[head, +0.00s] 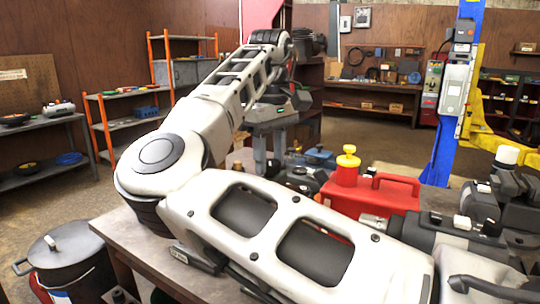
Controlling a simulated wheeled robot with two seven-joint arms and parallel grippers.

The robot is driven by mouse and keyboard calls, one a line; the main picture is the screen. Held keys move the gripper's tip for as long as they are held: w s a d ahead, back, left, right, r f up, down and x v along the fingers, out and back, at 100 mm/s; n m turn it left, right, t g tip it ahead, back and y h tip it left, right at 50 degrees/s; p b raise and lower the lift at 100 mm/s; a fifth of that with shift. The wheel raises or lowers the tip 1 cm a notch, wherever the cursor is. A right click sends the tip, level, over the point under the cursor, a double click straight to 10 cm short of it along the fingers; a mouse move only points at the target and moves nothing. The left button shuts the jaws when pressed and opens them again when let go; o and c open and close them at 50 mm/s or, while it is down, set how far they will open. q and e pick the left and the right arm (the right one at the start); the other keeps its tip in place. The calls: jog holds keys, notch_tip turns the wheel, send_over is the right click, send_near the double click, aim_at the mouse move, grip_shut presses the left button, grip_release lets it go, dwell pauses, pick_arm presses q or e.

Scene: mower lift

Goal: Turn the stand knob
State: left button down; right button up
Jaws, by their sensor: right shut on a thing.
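My right gripper (269,152) points downward at the far side of the workbench, below my bent wrist. Its two grey fingers are close together and shut on a small part at their tips. That part looks to be the stand knob, but the fingers and my arm hide it, so its shape and angle cannot be made out. The stand itself is not clearly seen among the dark parts there. My white arm crosses the middle of the head view and covers much of the bench. My left gripper is not in view.
A red can with a yellow cap (348,160) stands on the workbench (100,227), right of the gripper. A blue part (319,155) lies behind it. A black bin (72,262) stands at lower left. A blue lift post (452,115) rises at right.

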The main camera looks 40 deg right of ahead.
aim_at(270, 162)
jog(key=n, duration=0.5)
jog(key=shift+n, duration=0.4)
jog(key=n, duration=0.5)
dwell(0.4)
jog(key=o, duration=1)
notch_tip(270, 162, up, 16)
dwell(0.3)
